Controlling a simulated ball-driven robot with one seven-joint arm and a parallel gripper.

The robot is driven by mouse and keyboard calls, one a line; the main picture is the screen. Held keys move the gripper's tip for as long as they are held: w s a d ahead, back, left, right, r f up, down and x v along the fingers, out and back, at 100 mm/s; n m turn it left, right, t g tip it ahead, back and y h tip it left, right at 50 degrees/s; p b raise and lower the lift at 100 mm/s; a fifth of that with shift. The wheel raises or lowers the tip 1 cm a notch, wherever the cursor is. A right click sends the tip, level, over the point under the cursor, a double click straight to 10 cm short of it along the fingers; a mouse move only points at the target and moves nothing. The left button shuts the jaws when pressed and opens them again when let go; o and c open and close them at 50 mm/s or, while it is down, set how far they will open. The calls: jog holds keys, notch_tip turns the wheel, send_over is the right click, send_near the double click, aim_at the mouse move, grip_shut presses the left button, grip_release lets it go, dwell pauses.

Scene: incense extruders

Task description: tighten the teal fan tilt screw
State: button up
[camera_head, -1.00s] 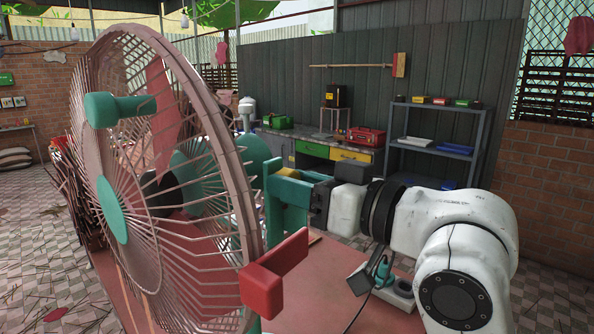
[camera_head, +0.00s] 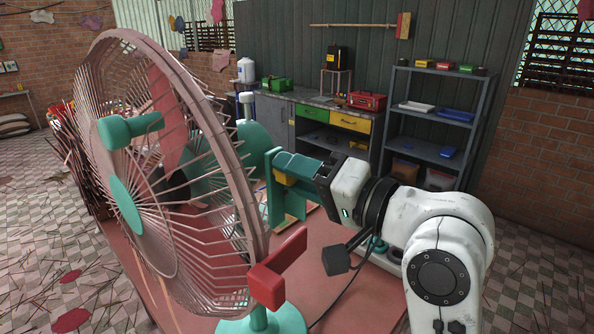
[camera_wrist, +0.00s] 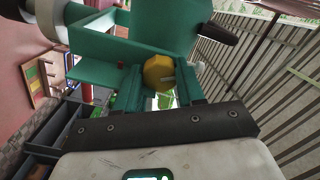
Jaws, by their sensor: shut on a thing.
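The fan has a pink wire cage and a teal hub (camera_head: 126,205), a teal motor housing (camera_head: 262,150) behind it and a teal base (camera_head: 285,320). In the head view my gripper (camera_head: 285,178) is right of the cage, behind the fan. Its teal fingers are closed around a yellow knob, apparently the tilt screw. In the wrist view the yellow knob (camera_wrist: 158,72) sits between my gripper's fingers (camera_wrist: 160,85), with a teal fan part (camera_wrist: 165,25) just beyond. The knob's shaft and its seat are hidden.
A red block (camera_head: 275,272) sticks out by the cage's lower right edge. The pink table (camera_head: 325,235) carries the fan and a power strip, partly behind my arm. A workbench (camera_head: 310,97) and shelf rack (camera_head: 432,125) stand at the back, clear of the arm.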

jog(key=m, duration=0.4)
jog(key=shift+m, duration=0.4)
jog(key=shift+f, duration=0.1)
jog(key=o, duration=1)
jog(key=shift+o, duration=0.2)
jog(key=shift+d, duration=0.1)
jog(key=b+v, duration=0.3)
jog(key=v, duration=0.7)
jog(key=shift+s+d, duration=0.25)
jog(key=shift+d, duration=0.05)
